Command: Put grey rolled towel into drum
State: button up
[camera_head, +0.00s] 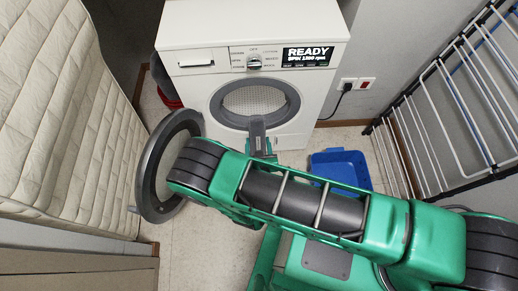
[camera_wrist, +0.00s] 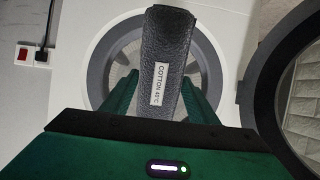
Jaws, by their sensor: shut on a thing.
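In the head view the towel (camera_head: 257,132) stands just in front of the washer's round opening. The drum (camera_head: 255,101) shows as a perforated metal surface inside the dark door ring of the white washing machine (camera_head: 190,30). The washer door (camera_head: 150,165) is swung open to the left. In the wrist view the towel overlaps the opening; how deep it reaches cannot be told.
A quilted mattress (camera_head: 55,110) stands at the left. A red object (camera_head: 168,99) is beside the washer. Wall sockets (camera_head: 357,83) are at the right.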

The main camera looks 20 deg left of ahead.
jog(key=w+a+f, duration=0.1)
jog(key=w+a, duration=0.2)
jog(key=w, duration=0.6)
jog(key=w+a+f, duration=0.2)
jog(key=w+a, duration=0.2)
jog(key=w, duration=0.5)
jog(key=w+a+f, duration=0.2)
jog(key=w+a, duration=0.2)
jog(key=w, duration=0.5)
jog(key=shift+a, duration=0.15)
jog(key=o, duration=1.3)
jog(key=shift+s, duration=0.1)
jog(key=s+d+r, duration=0.1)
jog(key=s+d, duration=0.1)
jog(key=s, duration=0.4)
jog(key=s+d+r, duration=0.1)
jog(key=s+d, duration=0.2)
jog(key=s, duration=0.3)
jog(key=s+d+r, duration=0.1)
jog(key=s+d, duration=0.1)
jog(key=s, duration=0.4)
jog(key=shift+s+d, duration=0.15)
jog(key=shift+d, duration=0.2)
